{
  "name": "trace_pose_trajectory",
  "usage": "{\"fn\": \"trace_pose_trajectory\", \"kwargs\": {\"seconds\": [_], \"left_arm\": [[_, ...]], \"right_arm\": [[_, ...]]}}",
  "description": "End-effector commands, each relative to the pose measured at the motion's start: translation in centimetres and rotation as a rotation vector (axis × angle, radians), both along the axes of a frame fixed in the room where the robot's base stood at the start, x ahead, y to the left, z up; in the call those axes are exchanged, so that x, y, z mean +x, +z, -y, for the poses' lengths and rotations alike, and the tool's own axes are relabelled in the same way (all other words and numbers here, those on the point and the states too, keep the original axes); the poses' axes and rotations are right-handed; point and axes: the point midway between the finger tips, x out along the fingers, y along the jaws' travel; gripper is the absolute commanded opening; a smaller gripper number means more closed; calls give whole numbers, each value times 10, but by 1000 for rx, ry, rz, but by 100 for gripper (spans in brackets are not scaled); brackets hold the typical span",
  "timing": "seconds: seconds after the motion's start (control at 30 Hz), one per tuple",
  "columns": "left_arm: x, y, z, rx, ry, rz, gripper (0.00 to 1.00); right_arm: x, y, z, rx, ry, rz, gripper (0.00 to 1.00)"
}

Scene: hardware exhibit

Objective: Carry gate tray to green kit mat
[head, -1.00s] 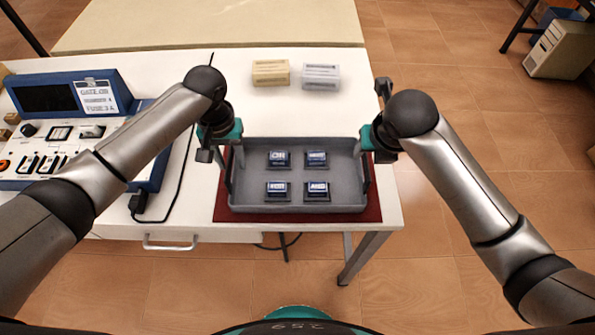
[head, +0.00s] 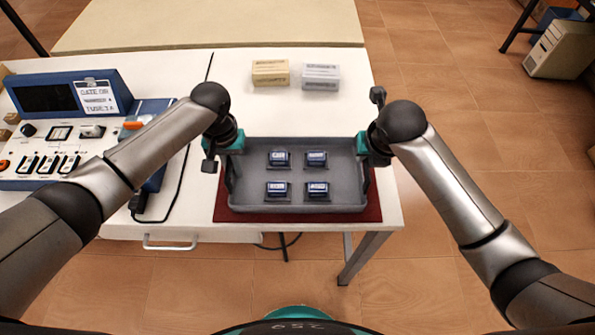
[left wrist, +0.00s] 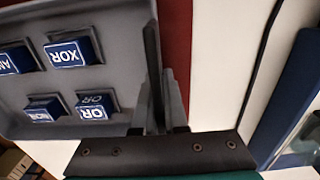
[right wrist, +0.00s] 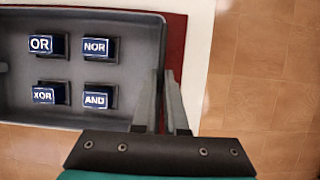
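The gate tray (head: 297,206) is a grey open tray with dark side handles. It holds several blue blocks, labelled OR, NOR, XOR and AND in the right wrist view, and rests on a dark red mat (head: 376,207) on the white table. My left gripper (head: 231,158) is at the tray's left side; its fingers stand close together around the dark handle (left wrist: 151,45). My right gripper (head: 368,156) is at the right side, its fingers likewise close around the tray's edge (right wrist: 159,90). The gripped spots are partly hidden. No green kit mat shows.
A blue and white control console (head: 85,130) with a black cable stands left of the tray. A tan block (head: 270,72) and a grey block (head: 320,76) lie behind it. The table ends just right of the red mat, with open tiled floor (head: 480,150) beyond.

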Motion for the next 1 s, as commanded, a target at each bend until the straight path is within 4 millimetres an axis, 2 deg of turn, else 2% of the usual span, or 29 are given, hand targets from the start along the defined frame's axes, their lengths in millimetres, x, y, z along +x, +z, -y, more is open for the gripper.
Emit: {"fn": "trace_pose_trajectory", "kwargs": {"seconds": [0.07,1.0], "left_arm": [[0,0,0,0,0,0,0],[1,1,-1,0,1,1,0]], "right_arm": [[0,0,0,0,0,0,0],[0,0,1,-2,-1,1,0]]}}
